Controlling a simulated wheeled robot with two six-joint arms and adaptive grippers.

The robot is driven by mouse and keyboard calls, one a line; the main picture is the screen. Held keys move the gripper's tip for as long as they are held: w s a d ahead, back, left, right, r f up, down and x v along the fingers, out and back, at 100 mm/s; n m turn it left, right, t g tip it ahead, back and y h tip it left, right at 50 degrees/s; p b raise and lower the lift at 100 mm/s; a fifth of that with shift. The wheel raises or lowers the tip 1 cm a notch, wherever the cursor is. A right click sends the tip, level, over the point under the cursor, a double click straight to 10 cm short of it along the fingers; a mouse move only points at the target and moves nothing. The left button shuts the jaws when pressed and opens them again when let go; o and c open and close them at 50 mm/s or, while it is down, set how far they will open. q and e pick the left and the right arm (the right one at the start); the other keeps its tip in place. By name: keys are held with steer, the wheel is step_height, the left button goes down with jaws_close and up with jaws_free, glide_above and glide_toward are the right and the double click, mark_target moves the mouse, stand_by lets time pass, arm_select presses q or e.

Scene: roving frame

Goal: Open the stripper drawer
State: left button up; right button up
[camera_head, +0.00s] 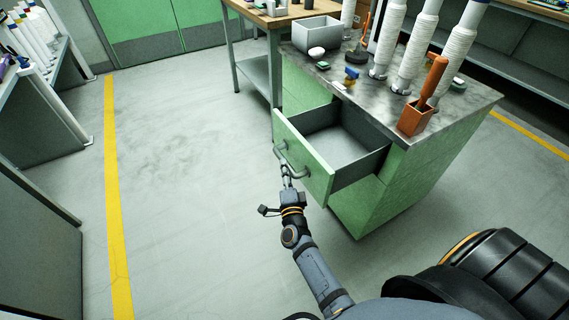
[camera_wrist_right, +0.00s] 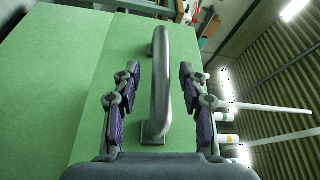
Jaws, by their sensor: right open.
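The green drawer (camera_head: 303,155) stands pulled out from the green cabinet (camera_head: 381,205) in the head view, and its grey inside looks empty. Its grey bar handle (camera_head: 291,162) is on the front face. My right gripper (camera_head: 287,177) is at the handle. In the right wrist view the handle (camera_wrist_right: 160,85) runs between the two open, purple-padded fingers of my right gripper (camera_wrist_right: 158,98), with a gap on each side. The green drawer front (camera_wrist_right: 90,80) lies behind it. My left gripper is not in view.
The cabinet's worn top (camera_head: 350,85) carries a grey bin (camera_head: 316,33), an orange holder (camera_head: 414,118) with a handled tool, and several wrapped white posts. A workbench (camera_head: 262,18) stands behind. The floor left of the drawer is clear up to a yellow line (camera_head: 113,200).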

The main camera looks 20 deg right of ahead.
steer(key=v, duration=0.3)
steer(key=shift+s+a, duration=0.15)
steer(key=shift+s, duration=0.25)
